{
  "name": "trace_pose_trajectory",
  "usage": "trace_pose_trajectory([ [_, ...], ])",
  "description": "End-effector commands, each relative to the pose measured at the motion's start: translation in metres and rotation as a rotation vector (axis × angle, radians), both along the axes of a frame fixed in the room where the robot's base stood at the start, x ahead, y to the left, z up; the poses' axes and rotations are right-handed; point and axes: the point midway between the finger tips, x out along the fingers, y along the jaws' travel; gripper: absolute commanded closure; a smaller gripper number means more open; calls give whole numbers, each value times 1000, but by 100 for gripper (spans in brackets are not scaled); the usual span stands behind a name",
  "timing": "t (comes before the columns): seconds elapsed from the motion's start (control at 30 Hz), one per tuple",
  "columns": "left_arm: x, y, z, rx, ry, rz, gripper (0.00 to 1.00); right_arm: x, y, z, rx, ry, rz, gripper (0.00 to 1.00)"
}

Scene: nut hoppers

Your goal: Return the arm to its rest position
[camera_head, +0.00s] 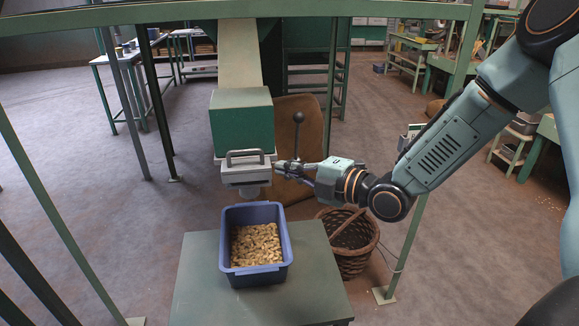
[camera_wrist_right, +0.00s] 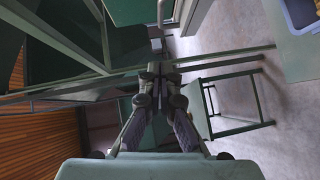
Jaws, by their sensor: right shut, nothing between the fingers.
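My right arm reaches in from the right in the head view. Its gripper (camera_head: 280,166) is shut and empty, just right of the pale gate with a handle (camera_head: 246,168) under the green hopper box (camera_head: 241,118). I cannot tell whether the fingertips touch the gate. In the right wrist view the gripper (camera_wrist_right: 158,72) shows its fingers drawn together with nothing between them. My left gripper is in neither view.
A blue bin (camera_head: 285,246) of nuts stands on a green table (camera_head: 200,289) below the hopper. A wicker basket (camera_head: 353,262) sits right of the table. A lever with a dark ball knob (camera_head: 298,118) rises beside the gripper. Green frame posts (camera_head: 410,239) stand around.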

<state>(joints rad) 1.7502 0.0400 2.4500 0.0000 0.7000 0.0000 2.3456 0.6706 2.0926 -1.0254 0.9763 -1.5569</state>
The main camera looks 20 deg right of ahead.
Motion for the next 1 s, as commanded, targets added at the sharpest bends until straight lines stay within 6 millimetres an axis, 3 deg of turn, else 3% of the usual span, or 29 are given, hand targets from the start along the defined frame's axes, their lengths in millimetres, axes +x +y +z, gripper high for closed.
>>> trace_pose_trajectory([
  [0.33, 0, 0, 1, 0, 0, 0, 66, -4, -1, 0, 41, 25, -5, 100],
  [0.57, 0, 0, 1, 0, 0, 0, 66, -6, -12, -21, 425, 329, -182, 100],
  [0.67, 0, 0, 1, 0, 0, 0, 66, -18, -10, -48, 621, 525, -310, 100],
  [0.77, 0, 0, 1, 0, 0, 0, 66, -40, -5, -88, 798, 734, -471, 100],
  [0.87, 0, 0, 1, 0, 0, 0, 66, -76, 0, -135, 952, 944, -679, 100],
  [1.0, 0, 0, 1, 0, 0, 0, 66, -145, 6, -198, 1078, 1169, -1009, 100],
])
